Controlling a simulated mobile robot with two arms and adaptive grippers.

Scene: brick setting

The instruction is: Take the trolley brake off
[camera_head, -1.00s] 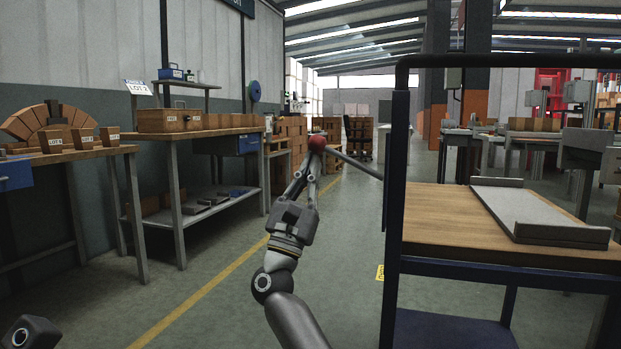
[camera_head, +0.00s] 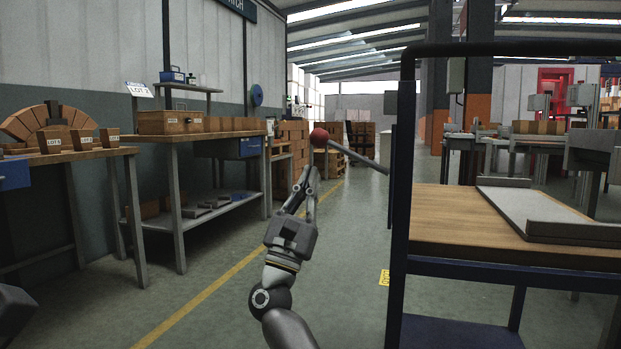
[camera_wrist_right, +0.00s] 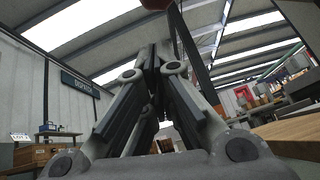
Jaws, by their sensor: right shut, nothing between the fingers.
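The trolley (camera_head: 452,267) stands at the right, with a dark frame and a wooden top. Its brake lever (camera_head: 357,158) sticks out to the left from the frame post, sloping slightly up to a red ball knob (camera_head: 319,138). My right gripper (camera_head: 312,172) is shut and empty, its fingertips just below the knob and apart from it.
A grey tray (camera_head: 540,212) lies on the trolley's top. Workbenches with bricks and a wooden box (camera_head: 170,122) line the left wall. The aisle floor (camera_head: 225,262) between them and the trolley is clear. Stacked bricks stand further back.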

